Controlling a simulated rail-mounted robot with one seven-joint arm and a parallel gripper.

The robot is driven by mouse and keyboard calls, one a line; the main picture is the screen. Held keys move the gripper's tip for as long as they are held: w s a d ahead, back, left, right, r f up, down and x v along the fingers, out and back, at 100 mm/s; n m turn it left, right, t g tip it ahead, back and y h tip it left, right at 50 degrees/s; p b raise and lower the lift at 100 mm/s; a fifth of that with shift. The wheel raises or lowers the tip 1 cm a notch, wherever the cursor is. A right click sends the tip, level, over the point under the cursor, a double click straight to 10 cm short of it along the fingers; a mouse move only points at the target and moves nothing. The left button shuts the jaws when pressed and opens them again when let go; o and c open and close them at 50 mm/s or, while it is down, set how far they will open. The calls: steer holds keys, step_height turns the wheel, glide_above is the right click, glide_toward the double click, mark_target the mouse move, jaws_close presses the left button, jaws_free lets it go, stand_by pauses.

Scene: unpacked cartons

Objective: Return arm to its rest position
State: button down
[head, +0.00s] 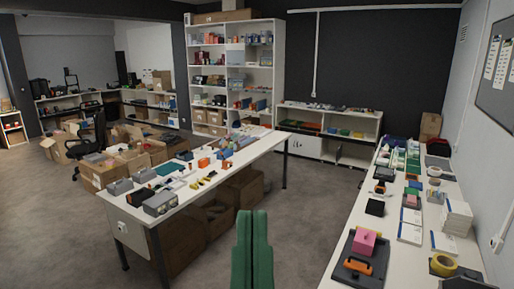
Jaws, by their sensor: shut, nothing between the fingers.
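My gripper (252,214) shows at the bottom middle of the head view as two dark green fingers side by side, pressed together with nothing between them. It stands over the grey floor, in the gap between the two tables and apart from both. The rest of my arm is hidden below the picture's edge.
A long white table (130,216) with tools and boxes stands at left, with cartons (222,216) under it. Another white table (405,264) runs along the right, bearing a pink box (364,240) and papers. Shelves (276,55) stand behind. The floor (310,205) between the tables is clear.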

step_height(320, 180, up, 16)
steer(key=p, duration=1.1)
steer(key=shift+p, duration=0.35)
steer(key=shift+f, duration=0.15)
